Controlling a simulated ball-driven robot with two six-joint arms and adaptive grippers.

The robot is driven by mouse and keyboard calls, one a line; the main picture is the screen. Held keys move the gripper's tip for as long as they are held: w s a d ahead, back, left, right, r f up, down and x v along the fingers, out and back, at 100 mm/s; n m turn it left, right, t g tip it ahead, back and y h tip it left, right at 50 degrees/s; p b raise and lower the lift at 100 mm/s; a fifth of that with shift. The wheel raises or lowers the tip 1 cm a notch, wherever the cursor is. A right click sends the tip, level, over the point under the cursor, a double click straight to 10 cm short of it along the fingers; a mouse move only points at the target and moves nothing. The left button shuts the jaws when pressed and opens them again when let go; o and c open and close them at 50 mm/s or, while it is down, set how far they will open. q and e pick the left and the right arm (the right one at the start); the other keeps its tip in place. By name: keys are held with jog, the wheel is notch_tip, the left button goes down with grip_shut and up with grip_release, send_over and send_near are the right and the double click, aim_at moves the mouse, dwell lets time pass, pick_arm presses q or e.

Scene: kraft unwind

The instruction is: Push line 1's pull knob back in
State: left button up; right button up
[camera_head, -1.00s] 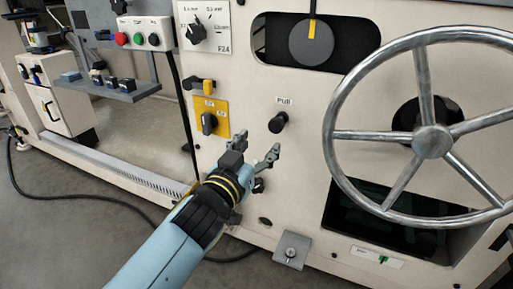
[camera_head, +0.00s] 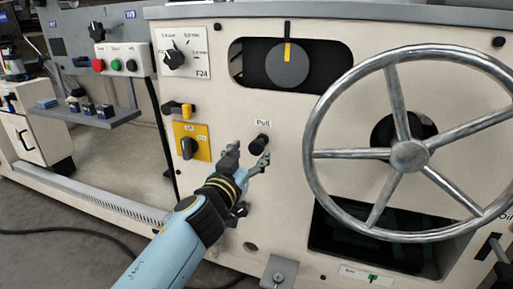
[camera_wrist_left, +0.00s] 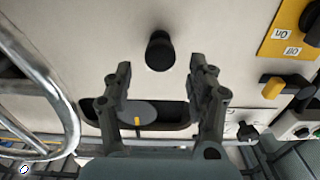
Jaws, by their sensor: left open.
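The black pull knob (camera_head: 259,144) sticks out of the cream panel under a "Pull" label. My left gripper (camera_head: 248,155) is open and empty, its fingertips just below and left of the knob in the head view. In the left wrist view the knob (camera_wrist_left: 160,50) stands beyond the open fingers (camera_wrist_left: 160,75), roughly centred between them. No contact with the knob shows. How far the knob stands out is hard to tell. My right gripper is not in view.
A large metal handwheel (camera_head: 408,155) stands out right of the knob. A yellow-plated switch (camera_head: 191,147) and a small yellow-and-black lever (camera_head: 180,108) lie to the left. A round dial (camera_head: 288,66) sits in a slot above. Bare panel surrounds the knob.

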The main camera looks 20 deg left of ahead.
aim_at(255, 148)
pick_arm(q)
jog(key=w, duration=0.5)
jog(key=shift+w+d+b, duration=0.1)
jog(key=shift+w+b, duration=0.05)
jog(key=shift+b, duration=0.2)
grip_shut()
